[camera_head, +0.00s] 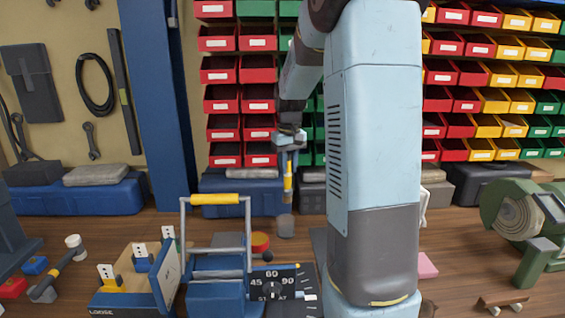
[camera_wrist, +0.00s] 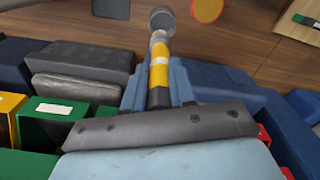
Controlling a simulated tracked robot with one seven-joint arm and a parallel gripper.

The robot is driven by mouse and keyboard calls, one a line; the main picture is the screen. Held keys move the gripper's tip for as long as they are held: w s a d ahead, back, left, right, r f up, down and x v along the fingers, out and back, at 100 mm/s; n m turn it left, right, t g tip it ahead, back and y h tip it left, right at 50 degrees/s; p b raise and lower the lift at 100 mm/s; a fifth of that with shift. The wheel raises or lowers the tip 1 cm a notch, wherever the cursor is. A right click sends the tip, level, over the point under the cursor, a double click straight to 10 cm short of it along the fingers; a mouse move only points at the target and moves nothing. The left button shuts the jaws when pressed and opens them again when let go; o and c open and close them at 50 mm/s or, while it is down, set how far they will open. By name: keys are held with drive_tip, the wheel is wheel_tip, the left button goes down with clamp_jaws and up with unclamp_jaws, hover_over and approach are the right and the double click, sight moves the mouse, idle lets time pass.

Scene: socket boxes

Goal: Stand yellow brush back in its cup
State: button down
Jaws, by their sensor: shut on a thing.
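The yellow brush (camera_head: 288,183) hangs close to upright below my gripper (camera_head: 288,152) in the head view. My gripper is shut on it. In the wrist view the brush (camera_wrist: 159,68) shows yellow with a pale band, between the blue fingers (camera_wrist: 160,88). A small grey cup (camera_head: 286,226) stands on the bench below the brush, and a small gap shows between them. The cup also shows in the wrist view (camera_wrist: 162,18), just beyond the brush's far end. Whether the brush is exactly centred over the cup cannot be told.
A red and yellow round thing (camera_head: 260,242) stands left of the cup. A blue device with a yellow-gripped handle (camera_head: 215,199) stands further left. Blue cases (camera_head: 240,195) line the back of the bench, below red bins (camera_head: 222,131). A green grinder (camera_head: 520,220) is at right.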

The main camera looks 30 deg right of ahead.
sight(286, 189)
drive_tip(key=shift+w+a+f, duration=0.1)
drive_tip(key=shift+a+f, duration=0.05)
drive_tip(key=shift+f, duration=0.55)
drive_tip(key=shift+a+f, duration=0.15)
drive_tip(key=shift+f, duration=4.75)
drive_tip(key=c, duration=0.8)
unclamp_jaws()
drive_tip(key=shift+c, duration=0.2)
wheel_tip(286, 189, up, 14)
drive_tip(key=shift+s+f, duration=0.15)
drive_tip(key=shift+s, duration=0.05)
drive_tip(key=shift+a, duration=0.1)
